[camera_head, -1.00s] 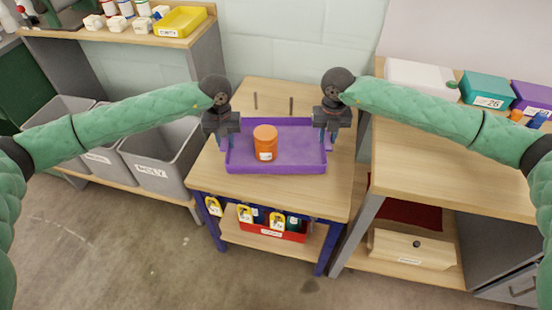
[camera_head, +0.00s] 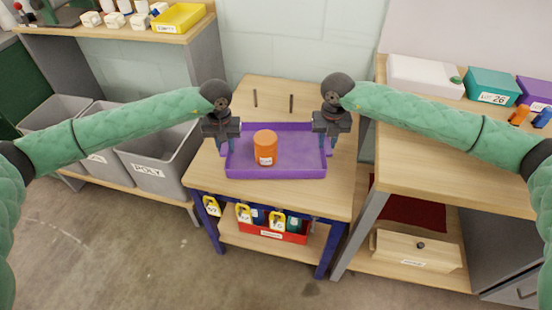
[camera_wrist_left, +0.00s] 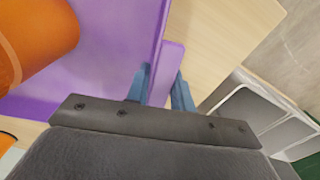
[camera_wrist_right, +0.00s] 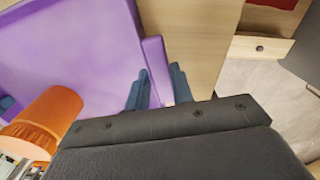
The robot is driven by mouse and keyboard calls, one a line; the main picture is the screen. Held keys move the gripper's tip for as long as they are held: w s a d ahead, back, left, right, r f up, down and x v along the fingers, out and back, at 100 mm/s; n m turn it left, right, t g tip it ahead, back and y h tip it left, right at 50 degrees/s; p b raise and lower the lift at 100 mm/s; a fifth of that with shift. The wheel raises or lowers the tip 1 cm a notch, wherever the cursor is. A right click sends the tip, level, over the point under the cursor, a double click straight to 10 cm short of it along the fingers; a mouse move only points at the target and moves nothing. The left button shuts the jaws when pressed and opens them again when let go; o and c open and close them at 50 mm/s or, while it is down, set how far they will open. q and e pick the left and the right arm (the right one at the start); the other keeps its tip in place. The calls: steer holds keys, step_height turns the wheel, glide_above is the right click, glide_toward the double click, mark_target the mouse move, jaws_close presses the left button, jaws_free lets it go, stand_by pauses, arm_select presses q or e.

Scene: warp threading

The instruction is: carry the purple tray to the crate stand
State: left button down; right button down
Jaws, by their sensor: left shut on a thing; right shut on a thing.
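The purple tray (camera_head: 295,160) is over the wooden top of the small blue-legged stand (camera_head: 265,196) in the head view. Whether it touches the top, I cannot tell. An orange jar with a white label (camera_head: 265,147) stands upright in its left half. My left gripper (camera_head: 224,149) is shut on the tray's left side; the left wrist view shows the fingers (camera_wrist_left: 160,88) on either side of a purple handle. My right gripper (camera_head: 329,149) is shut on the right side; the right wrist view shows its fingers (camera_wrist_right: 158,88) around the other handle.
Two dark pegs (camera_head: 291,103) stand on the top behind the tray. A red crate (camera_head: 272,232) with several bottles sits on the shelf below. Grey bins (camera_head: 160,165) stand at left. A higher wooden bench (camera_head: 450,150) with boxes stands close at right.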

arm_select(q)
steer(key=shift+f+b, duration=0.55)
steer(key=shift+f, duration=0.1)
arm_select(e)
steer(key=shift+f, duration=0.65)
arm_select(q)
steer(key=c, duration=1.2)
jaws_free()
arm_select(e)
steer(key=c, duration=1.2)
jaws_free()
arm_select(q)
steer(key=shift+r, duration=0.1)
arm_select(e)
steer(key=shift+r, duration=0.1)
arm_select(q)
step_height(320, 180, up, 12)
steer(key=shift+f, duration=0.15)
arm_select(e)
step_height(320, 180, up, 12)
arm_select(q)
steer(key=shift+r, duration=0.25)
